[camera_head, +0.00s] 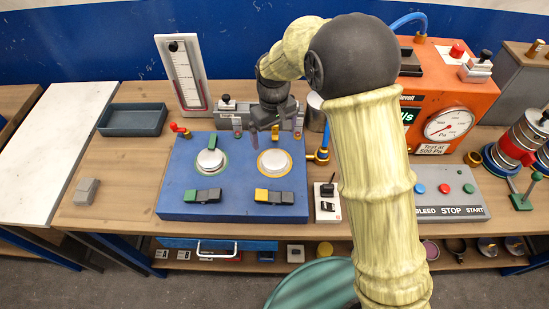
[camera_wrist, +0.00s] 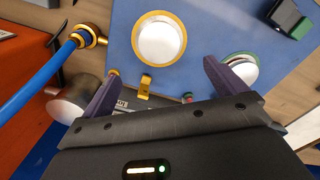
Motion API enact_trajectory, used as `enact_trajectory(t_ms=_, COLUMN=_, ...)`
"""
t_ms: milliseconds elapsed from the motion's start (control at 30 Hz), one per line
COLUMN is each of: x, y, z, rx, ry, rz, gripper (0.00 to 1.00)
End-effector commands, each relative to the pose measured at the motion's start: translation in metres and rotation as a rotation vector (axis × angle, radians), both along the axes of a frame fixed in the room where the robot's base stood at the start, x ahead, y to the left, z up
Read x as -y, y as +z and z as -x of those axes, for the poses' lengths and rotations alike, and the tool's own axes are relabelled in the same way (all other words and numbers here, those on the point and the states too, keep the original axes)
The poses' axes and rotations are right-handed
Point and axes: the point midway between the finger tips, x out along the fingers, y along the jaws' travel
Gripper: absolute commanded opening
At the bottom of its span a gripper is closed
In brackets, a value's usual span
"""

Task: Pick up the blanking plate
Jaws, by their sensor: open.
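I cannot tell for sure which piece is the blanking plate. Two round pale discs lie on the blue box (camera_head: 238,205): one with a yellow rim (camera_head: 274,162) on the right and one with a green rim (camera_head: 210,160) on the left. In the wrist view the yellow-rimmed disc (camera_wrist: 160,40) is in full view, just beyond and between the fingertips. The green-rimmed disc (camera_wrist: 243,68) is partly hidden by a finger. My gripper (camera_head: 265,139) is open and empty above the back part of the box; its spread fingers also show in the wrist view (camera_wrist: 160,66).
Green and yellow clamps with dark blocks (camera_head: 274,197) sit on the box's front. A manometer board (camera_head: 183,75) stands behind. An orange machine (camera_head: 450,90) and grey button panel (camera_head: 450,193) are to the right. An empty tray (camera_head: 133,120) and grey block (camera_head: 86,191) lie left; bare wood surrounds them.

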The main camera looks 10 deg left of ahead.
Motion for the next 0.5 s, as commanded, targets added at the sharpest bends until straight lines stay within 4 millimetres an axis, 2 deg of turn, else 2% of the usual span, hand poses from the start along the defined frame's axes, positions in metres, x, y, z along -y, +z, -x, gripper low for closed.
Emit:
enact_trajectory(t_ms=300, x=0.000, y=-0.049, z=0.001, rx=-0.001, ry=0.000, rz=0.001, gripper=0.97)
enact_trajectory(t_ms=500, x=0.000, y=-0.056, z=0.000, rx=0.001, ry=0.000, rz=-0.001, gripper=0.97)
